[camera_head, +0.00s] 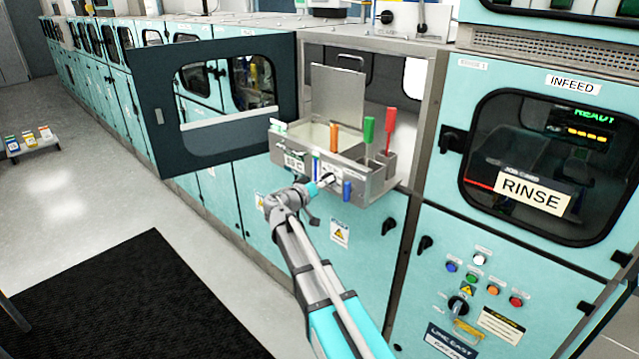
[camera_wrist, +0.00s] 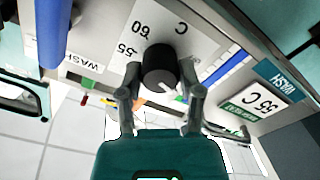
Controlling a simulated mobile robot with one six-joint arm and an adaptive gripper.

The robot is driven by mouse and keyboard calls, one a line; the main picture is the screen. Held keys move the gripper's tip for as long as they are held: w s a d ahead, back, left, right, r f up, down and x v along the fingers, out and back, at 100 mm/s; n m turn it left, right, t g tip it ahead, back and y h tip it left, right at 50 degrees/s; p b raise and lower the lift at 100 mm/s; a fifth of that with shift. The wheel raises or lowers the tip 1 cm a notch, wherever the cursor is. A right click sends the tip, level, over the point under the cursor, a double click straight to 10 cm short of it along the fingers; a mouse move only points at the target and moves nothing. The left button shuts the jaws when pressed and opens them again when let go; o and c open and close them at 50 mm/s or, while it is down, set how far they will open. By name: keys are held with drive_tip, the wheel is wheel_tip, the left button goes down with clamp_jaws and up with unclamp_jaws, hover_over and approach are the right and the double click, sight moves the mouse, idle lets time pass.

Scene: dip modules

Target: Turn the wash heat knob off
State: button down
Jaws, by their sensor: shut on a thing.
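In the head view my gripper (camera_head: 326,182) is at the front of the steel wash unit (camera_head: 372,187), and the knob is too small and covered to read there. A 55 C sign (camera_wrist: 254,103) sits beside the dial.
Blue cylinders flank the dial, one of them (camera_head: 347,190) to its right in the head view. Orange, green (camera_head: 368,130) and red handles stand up from the unit. An open dark-framed door (camera_head: 160,120) hangs left. The RINSE cabinet (camera_head: 535,193) is right.

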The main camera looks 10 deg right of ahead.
drive_tip(key=n, duration=0.4)
drive_tip(key=shift+d, duration=0.15)
drive_tip(key=n, duration=0.5)
drive_tip(key=shift+s, duration=0.1)
drive_tip(key=shift+n, duration=0.3)
drive_tip(key=shift+c, duration=1.3)
unclamp_jaws()
drive_tip(key=v, duration=1.2)
